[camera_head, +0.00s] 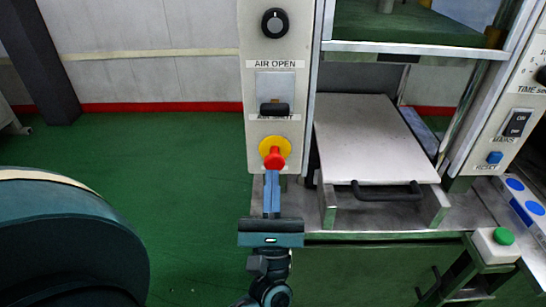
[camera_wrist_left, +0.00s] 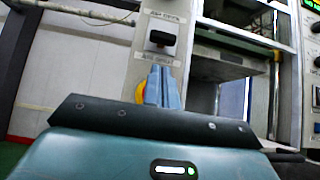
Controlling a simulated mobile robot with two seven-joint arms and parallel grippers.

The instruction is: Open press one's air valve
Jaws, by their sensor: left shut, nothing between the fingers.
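The press panel (camera_head: 254,140) carries an AIR OPEN label (camera_head: 275,64) above a grey plate with a black valve handle (camera_head: 274,109). The handle sits low on the plate, near a second, partly hidden label. The handle also shows in the left wrist view (camera_wrist_left: 162,38). Below it is a red button (camera_head: 274,158) on a yellow disc. My left gripper (camera_head: 271,176) is shut and empty, its blue fingers pointing up just below the red button in the picture. In the left wrist view the fingers (camera_wrist_left: 161,86) cover most of the yellow disc (camera_wrist_left: 140,91). I cannot tell whether they touch it.
A black knob (camera_head: 275,23) sits above the AIR OPEN label. Right of the panel is a flat plate (camera_head: 367,140) with a black bar handle (camera_head: 387,190). A green button (camera_head: 504,236) on a white box is at lower right. Green floor lies open on the left.

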